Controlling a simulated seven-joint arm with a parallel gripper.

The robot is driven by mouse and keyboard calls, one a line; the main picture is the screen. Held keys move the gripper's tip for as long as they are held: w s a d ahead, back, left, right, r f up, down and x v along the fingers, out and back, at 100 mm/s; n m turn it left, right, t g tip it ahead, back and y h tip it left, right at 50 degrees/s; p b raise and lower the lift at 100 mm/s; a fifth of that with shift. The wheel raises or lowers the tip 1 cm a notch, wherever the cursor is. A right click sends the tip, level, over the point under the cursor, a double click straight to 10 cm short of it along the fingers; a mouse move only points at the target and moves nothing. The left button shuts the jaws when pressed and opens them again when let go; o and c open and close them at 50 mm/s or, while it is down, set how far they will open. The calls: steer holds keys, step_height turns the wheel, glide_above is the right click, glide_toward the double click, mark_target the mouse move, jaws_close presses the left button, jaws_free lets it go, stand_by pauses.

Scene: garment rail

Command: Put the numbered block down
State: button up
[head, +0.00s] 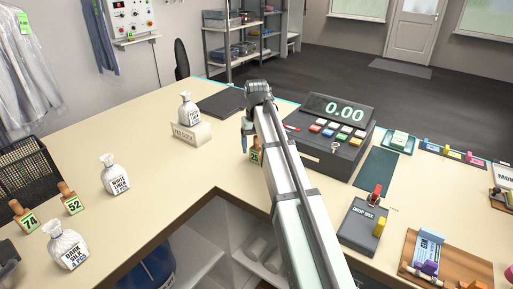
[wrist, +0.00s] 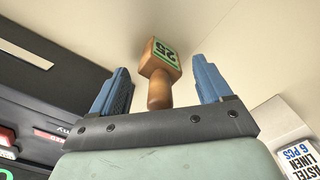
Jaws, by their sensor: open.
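The wooden block numbered 25 (head: 256,156), with a green-edged label, is on the cream counter (head: 110,140), partly hidden behind my arm in the head view. In the wrist view the block (wrist: 163,58) shows its label and its rounded wooden handle, which points toward my gripper. My gripper (wrist: 160,66) is open, with one blue finger on each side of the block and handle and visible gaps between. In the head view my gripper (head: 247,128) is just above and beside the block. Whether the block touches the counter is hard to tell.
Blocks 74 (head: 23,217) and 52 (head: 69,198) stand at the left near white bags (head: 115,175). A bag (head: 186,110) sits on a small stand behind my gripper. The cash register (head: 335,140) is close on the right. Counter left of my gripper is clear.

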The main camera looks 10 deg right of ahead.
step_height(320, 180, up, 11)
steer(key=shift+r, duration=0.1)
stand_by(0.3)
steer(key=c, duration=0.5)
steer(key=a+f+m+t+y, duration=0.2)
steer(key=a+m+t, duration=0.15)
steer(key=a, duration=0.75)
steer(key=a+f+m+t+y, duration=0.15)
steer(key=a+m, duration=0.35)
steer(key=a, duration=0.5)
steer(key=a+f+m+t+y, duration=0.1)
steer(key=a+f+m+t, duration=0.2)
steer(key=a, duration=0.8)
steer(key=s+a+r+m+t+y, duration=0.2)
steer(key=s+a+r+m+y, duration=0.15)
steer(key=s+a+m, duration=0.55)
steer(key=s+a+r+m+t+y, duration=0.25)
steer(key=s+a+m+y, duration=0.3)
steer(key=s+a, duration=0.65)
glide_toward(63, 186)
steer(key=shift+x, duration=1.9)
steer(key=shift+g, duration=0.25)
steer(key=shift+x, duration=3.65)
